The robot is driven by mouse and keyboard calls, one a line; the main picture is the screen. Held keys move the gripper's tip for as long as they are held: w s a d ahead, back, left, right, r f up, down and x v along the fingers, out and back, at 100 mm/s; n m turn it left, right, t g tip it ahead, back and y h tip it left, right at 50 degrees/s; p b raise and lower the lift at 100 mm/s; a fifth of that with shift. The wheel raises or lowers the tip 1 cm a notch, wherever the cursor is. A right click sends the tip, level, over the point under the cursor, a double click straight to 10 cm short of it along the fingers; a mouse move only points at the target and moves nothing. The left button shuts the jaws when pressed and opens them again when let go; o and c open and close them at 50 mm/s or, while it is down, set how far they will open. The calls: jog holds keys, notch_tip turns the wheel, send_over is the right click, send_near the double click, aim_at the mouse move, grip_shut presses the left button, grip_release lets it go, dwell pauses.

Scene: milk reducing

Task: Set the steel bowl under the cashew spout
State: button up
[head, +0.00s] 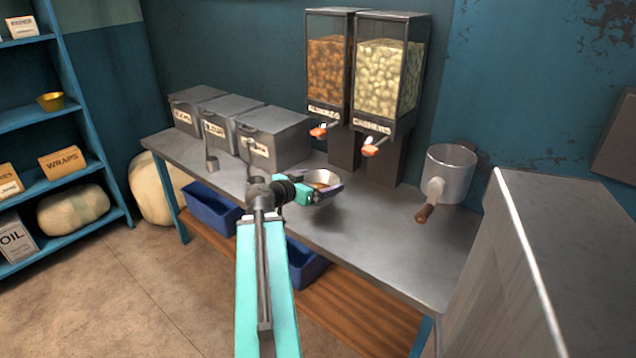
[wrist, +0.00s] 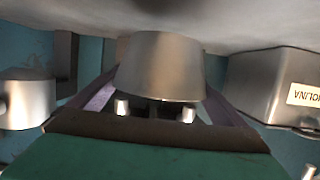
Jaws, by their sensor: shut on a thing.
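The steel bowl (head: 325,175) is in my gripper (head: 322,191), above the counter and in front of the almond dispenser. In the wrist view, which is upside down, the bowl (wrist: 160,68) sits between the two dark fingers (wrist: 158,100). Its narrow base faces the counter; I cannot tell whether it touches. A brownish tint shows inside the bowl, but I cannot tell if it is contents or reflection. The cashew dispenser (head: 386,75), with pale nuts and an orange-tipped lever (head: 371,150) at its spout, stands right of and behind the bowl.
The almond dispenser (head: 328,65) stands left of the cashew one. Several lidded grey bins (head: 273,140) line the counter's left, one labelled semolina in the wrist view (wrist: 275,85). A steel pot (head: 451,172) with a wooden-handled crank stands right. The counter (head: 385,240) is clear at front right.

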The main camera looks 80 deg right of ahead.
jog(key=shift+s, duration=0.15)
dwell(0.3)
jog(key=w+a+r+n+t, duration=0.1)
jog(key=w+a+n+t, duration=0.25)
jog(key=w+a, duration=0.75)
jog(key=w+a+r+n+t, duration=0.1)
jog(key=w+a+n+t, duration=0.3)
jog(key=w, duration=1.4)
jog(key=w+a+r+n+t, duration=0.15)
jog(key=w+a+t, duration=0.25)
jog(key=w+a, duration=0.75)
jog(key=w+a+n+t+y, duration=0.4)
jog(key=w+a+n+t, duration=0.1)
jog(key=w+a, duration=1.2)
jog(key=w+a+r+n+t+y, duration=0.2)
jog(key=a+r+n+y, duration=0.1)
jog(key=a, duration=1)
jog(key=w+a+r+n+t+y, duration=0.2)
jog(key=a+n+y, duration=0.3)
jog(key=a, duration=0.8)
jog(key=shift+w+r+n+y, duration=0.3)
jog(key=shift+w+r+y, duration=0.2)
jog(key=shift+w+y, duration=0.3)
